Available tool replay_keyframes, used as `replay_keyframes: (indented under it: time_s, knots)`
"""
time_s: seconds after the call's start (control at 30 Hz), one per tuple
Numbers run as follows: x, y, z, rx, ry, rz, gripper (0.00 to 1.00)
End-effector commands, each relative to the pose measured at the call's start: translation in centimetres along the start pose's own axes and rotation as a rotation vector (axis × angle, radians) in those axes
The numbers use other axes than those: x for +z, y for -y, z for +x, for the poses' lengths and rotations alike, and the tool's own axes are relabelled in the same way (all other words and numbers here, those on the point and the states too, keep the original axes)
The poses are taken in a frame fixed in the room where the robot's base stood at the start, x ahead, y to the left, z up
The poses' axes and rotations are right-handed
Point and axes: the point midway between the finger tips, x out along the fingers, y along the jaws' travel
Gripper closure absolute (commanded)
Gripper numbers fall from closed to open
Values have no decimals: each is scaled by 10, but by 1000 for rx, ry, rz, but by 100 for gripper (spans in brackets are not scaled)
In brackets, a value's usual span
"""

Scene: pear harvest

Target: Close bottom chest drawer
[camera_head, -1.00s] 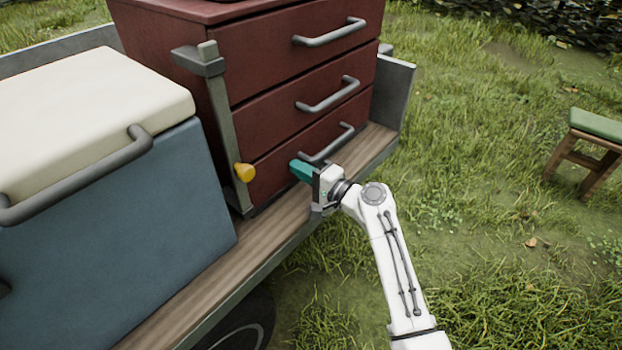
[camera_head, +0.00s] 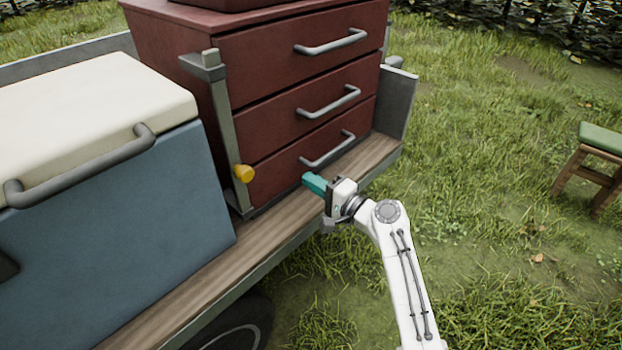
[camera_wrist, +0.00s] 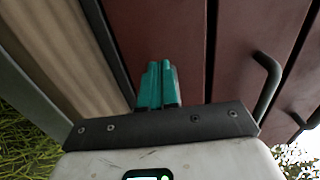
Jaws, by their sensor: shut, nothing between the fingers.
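The dark red chest stands on the wooden bed of a cart. Its bottom drawer (camera_head: 295,173) has a grey bar handle (camera_head: 327,150), and its front looks flush with the drawers above. My gripper (camera_head: 311,181), with teal fingers, is shut and empty just in front of the drawer, below the handle. In the wrist view the shut fingers (camera_wrist: 157,85) point at the red front (camera_wrist: 165,40), with a grey handle (camera_wrist: 262,90) to the right. I cannot tell whether the fingertips touch the drawer.
A blue cooler (camera_head: 120,215) with a cream lid stands left of the chest. A grey post (camera_head: 222,130) with a yellow knob (camera_head: 243,173) is by the chest's left front edge. A green-topped stool (camera_head: 600,140) stands on open grass at the right.

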Motion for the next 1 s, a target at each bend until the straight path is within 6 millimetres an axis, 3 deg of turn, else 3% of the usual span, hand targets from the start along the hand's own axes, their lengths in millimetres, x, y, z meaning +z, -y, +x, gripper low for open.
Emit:
replay_keyframes:
  time_s: [0.5,0.7,0.9,1.0]
  knots:
    - [-1,1,-80,1,-3,1,100]
    - [-1,0,-95,0,-2,1,100]
    - [-1,0,-97,0,-2,1,100]
    - [10,-17,-109,60,17,-50,100]
